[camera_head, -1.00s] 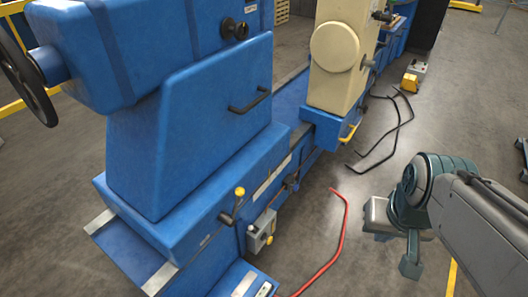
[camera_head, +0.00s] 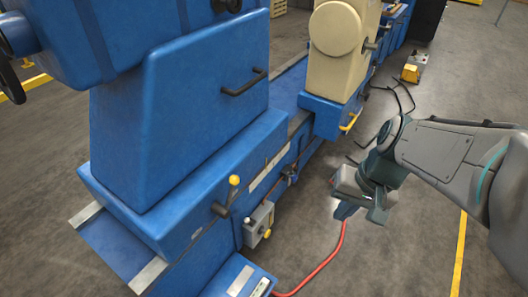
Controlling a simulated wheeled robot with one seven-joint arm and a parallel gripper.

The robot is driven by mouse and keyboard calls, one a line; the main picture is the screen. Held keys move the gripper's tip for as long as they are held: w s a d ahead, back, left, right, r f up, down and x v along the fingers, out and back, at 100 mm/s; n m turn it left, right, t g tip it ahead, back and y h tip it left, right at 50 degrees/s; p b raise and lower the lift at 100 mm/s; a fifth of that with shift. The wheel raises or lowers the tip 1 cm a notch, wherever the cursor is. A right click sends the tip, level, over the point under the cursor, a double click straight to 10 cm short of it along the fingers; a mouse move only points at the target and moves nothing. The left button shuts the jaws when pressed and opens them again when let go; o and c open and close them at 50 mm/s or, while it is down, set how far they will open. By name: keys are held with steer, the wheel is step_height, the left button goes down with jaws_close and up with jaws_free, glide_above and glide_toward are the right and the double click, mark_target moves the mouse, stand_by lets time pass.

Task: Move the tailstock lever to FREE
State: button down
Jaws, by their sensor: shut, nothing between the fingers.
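The tailstock (camera_head: 165,140) is the big blue housing at left, standing on the blue bed. Its lever (camera_head: 228,195) sits low on the side facing the aisle, a dark arm with a yellow ball knob. The lever points up, tilted slightly right. Lever markings are too small to read. My gripper (camera_head: 344,210) is right of the lever, over the floor, apart from the machine. It points down and left, and its fingers are shut with nothing in them. The fingertips are small and partly hidden by the gripper body.
A grey control box (camera_head: 258,224) with a yellow knob is on the bed just right of the lever. A cream unit (camera_head: 338,45) with a yellow handle (camera_head: 350,122) stands farther along. A red hose (camera_head: 320,266) and black cables (camera_head: 402,98) lie on the floor.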

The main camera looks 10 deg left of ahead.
steer(key=w+a+f+m+g+y+b, duration=0.1)
steer(key=w+a+f+y+b, duration=0.55)
steer(key=w+f+b, duration=0.35)
steer(key=w+a+f+m+g+y+b, duration=0.1)
steer(key=w+a+f+y+b, duration=0.55)
steer(key=f, duration=0.45)
steer(key=w+f+m+t+y+b, duration=0.3)
steer(key=w+b, duration=0.3)
steer(key=w, duration=0.1)
steer(key=shift+f+t+b, duration=0.25)
steer(key=shift+t+b, duration=0.05)
steer(key=shift+b, duration=0.1)
steer(key=shift+a, duration=0.2)
steer(key=s+a+r+b, duration=0.1)
steer(key=a+b, duration=0.3)
steer(key=a, duration=0.8)
steer(key=shift+s+a+r, duration=0.15)
steer(key=shift+a+r, duration=0.2)
steer(key=shift+r, duration=0.35)
